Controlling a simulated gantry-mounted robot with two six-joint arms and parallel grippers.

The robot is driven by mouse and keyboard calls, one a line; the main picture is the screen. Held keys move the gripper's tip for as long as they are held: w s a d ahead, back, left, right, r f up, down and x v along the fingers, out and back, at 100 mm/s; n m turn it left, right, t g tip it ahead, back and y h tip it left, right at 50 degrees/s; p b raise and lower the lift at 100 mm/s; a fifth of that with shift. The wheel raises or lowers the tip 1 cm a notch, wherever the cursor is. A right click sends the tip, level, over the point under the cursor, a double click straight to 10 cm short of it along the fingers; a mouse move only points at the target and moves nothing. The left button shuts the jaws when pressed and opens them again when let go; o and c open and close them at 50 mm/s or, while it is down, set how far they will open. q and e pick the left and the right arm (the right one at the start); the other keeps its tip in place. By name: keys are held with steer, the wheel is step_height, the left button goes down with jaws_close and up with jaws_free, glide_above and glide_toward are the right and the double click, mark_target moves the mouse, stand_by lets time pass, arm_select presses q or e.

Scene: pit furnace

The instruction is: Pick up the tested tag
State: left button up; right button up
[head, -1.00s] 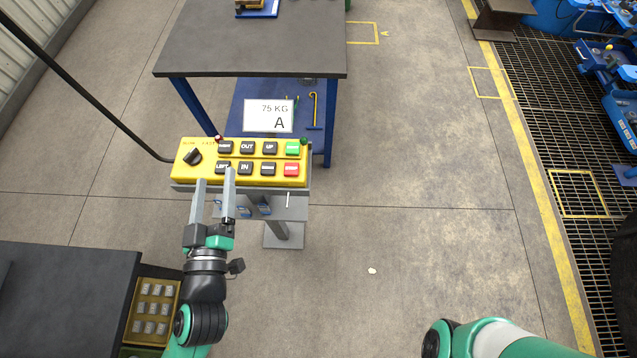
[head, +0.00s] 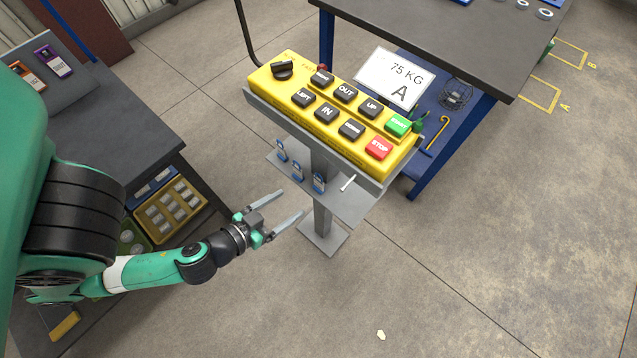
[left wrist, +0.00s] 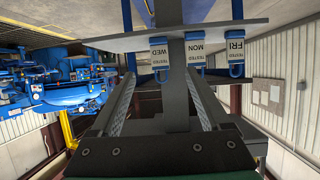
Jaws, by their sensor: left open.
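Three blue and white tags hang in a row from the edge of a grey shelf under the yellow button panel. In the head view they are the left tag (head: 281,150), the middle tag (head: 297,171) and the right tag (head: 319,183). In the left wrist view, which shows them upside down, they read TESTED with WED (left wrist: 160,52), MON (left wrist: 195,50) and FRI (left wrist: 236,50). My left gripper (head: 291,204) is open and empty, just short of and below the tags, its fingers pointing towards them. My right gripper is out of view.
The yellow button panel (head: 325,112) stands on a grey post above the tag shelf (head: 345,208). A small white rod (head: 347,183) sticks out beside the tags. Open floor lies to the right.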

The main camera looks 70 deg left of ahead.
mark_target(318, 184)
arm_select(q)
steer(key=x, duration=0.4)
steer(key=p+x, duration=0.1)
steer(key=x, duration=0.1)
steer(key=shift+w+a+r, duration=0.2)
steer(key=shift+w+r, duration=0.05)
steer(key=shift+w, duration=0.1)
steer(key=x, duration=0.2)
steer(key=b+x, duration=0.1)
steer(key=x, duration=0.1)
steer(key=shift+w+r, duration=0.1)
steer(key=shift+w, duration=0.3)
steer(key=shift+s, duration=0.15)
jaws_close()
